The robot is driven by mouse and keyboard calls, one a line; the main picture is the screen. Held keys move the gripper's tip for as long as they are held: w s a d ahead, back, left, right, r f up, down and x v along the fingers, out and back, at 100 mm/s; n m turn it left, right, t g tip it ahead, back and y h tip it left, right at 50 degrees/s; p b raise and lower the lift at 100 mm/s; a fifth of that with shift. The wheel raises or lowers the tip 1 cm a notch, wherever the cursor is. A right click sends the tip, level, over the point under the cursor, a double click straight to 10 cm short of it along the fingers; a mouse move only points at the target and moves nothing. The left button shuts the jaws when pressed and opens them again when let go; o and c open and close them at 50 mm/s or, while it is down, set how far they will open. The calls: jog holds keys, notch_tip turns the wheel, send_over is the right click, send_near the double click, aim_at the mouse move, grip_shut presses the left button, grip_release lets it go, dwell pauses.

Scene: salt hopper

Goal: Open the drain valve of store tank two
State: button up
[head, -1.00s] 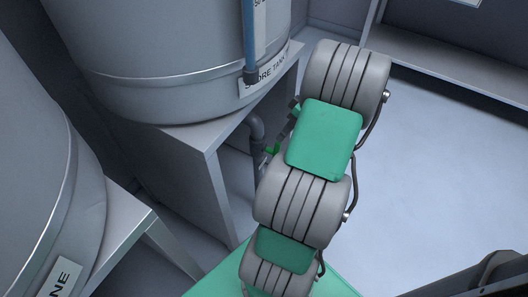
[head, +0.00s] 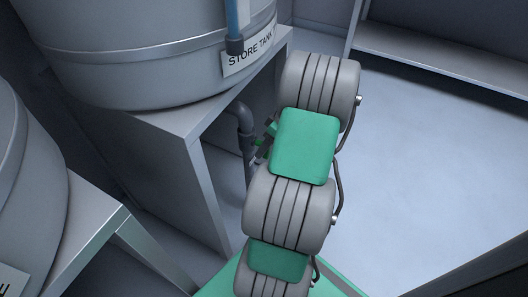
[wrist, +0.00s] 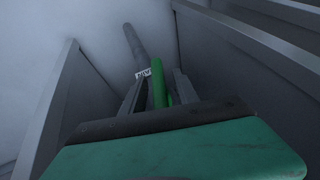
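The store tank (head: 150,75) is a large grey drum on a stand, with a "STORE TANK" label (head: 248,57) whose number I cannot read. A grey drain pipe (head: 244,120) comes down beneath it and also shows in the wrist view (wrist: 134,42). The green valve handle (wrist: 158,82) stands between the two fingers of my gripper (wrist: 158,90) in the wrist view. The fingers look apart, with narrow gaps beside the handle. A small white tag (wrist: 143,73) sits by the pipe. In the head view my arm partly hides the gripper and valve.
The stand's side panel (head: 170,180) is close to the left of the pipe. Another grey tank (head: 25,190) on its own stand is at the left. A ledge (head: 440,65) runs along the back right. Open floor (head: 420,160) lies to the right.

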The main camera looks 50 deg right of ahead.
jog(key=shift+a+f, duration=0.1)
jog(key=shift+f, duration=0.1)
jog(key=shift+c, duration=0.5)
grip_shut()
